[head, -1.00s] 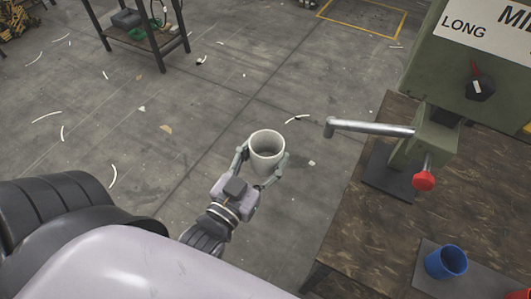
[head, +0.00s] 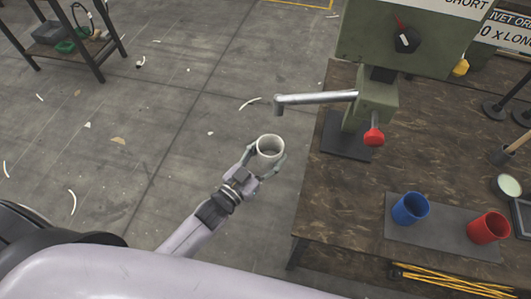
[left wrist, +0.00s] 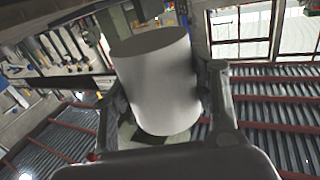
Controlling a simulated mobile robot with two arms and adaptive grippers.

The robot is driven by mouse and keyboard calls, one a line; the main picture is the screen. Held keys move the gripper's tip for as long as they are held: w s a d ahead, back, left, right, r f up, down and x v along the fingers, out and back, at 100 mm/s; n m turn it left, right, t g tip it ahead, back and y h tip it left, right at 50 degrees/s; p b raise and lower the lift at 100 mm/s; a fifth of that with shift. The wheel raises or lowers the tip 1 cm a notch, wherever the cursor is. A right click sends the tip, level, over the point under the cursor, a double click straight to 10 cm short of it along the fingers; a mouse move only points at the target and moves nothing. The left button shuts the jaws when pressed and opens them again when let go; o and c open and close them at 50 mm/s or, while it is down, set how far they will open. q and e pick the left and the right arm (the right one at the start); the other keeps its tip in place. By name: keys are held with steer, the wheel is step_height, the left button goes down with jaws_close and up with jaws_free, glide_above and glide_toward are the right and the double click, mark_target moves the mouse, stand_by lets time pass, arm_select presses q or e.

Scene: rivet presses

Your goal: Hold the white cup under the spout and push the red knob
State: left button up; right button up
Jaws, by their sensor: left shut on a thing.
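My left gripper (head: 262,166) is shut on the white cup (head: 270,147), which stands open end up in the head view, left of the table edge. In the left wrist view the white cup (left wrist: 157,82) fills the space between the two fingers. The metal spout (head: 315,98) reaches left from the green press (head: 376,100) past the table edge. Its tip is above the cup in the picture and apart from it. The red knob (head: 374,136) is on the front of the press, with nothing touching it. My right gripper is not in view.
A blue cup (head: 410,208) and a red cup (head: 488,227) stand on a grey mat (head: 440,240) on the wooden table (head: 340,200). Yellow sticks (head: 450,281) lie below the mat in the picture. The floor left of the table is mostly clear.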

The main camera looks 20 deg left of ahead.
mark_target(269, 142)
arm_select(q)
steer(key=shift+w+r, duration=0.25)
steer(key=shift+w, duration=1.05)
steer(key=shift+w+r, duration=0.25)
steer(key=shift+w, duration=2.7)
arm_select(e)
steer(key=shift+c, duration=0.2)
